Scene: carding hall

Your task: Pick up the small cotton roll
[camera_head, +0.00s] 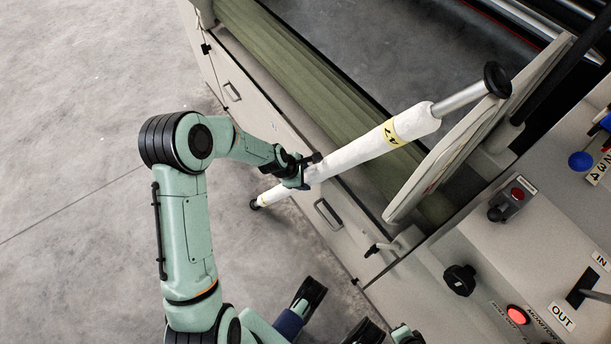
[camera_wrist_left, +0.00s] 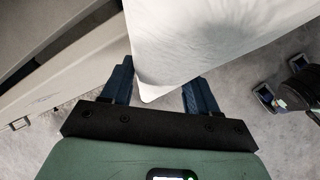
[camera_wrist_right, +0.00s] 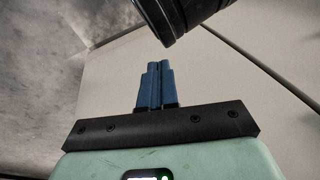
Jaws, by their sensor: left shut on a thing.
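The cotton roll (camera_head: 365,148) is a long white roll with a yellow numbered band, on a metal rod with black end caps. In the head view it lies slantwise across the machine's front edge, its upper end over the machine and its lower end out over the floor side. My left gripper (camera_head: 301,172) is shut on the roll near its lower end. In the left wrist view the white roll (camera_wrist_left: 200,40) sits between the blue fingers and hides part of them. In the right wrist view my right gripper (camera_wrist_right: 155,86) has its fingers together with nothing between them.
The machine's pale cabinet (camera_head: 235,90) has handles, and a green roller (camera_head: 280,60) runs along its top. A pale upright panel (camera_head: 480,130) stands close to the roll's upper end. A control panel with knobs and a lit red button (camera_head: 517,314) is at lower right. Floor at left is clear.

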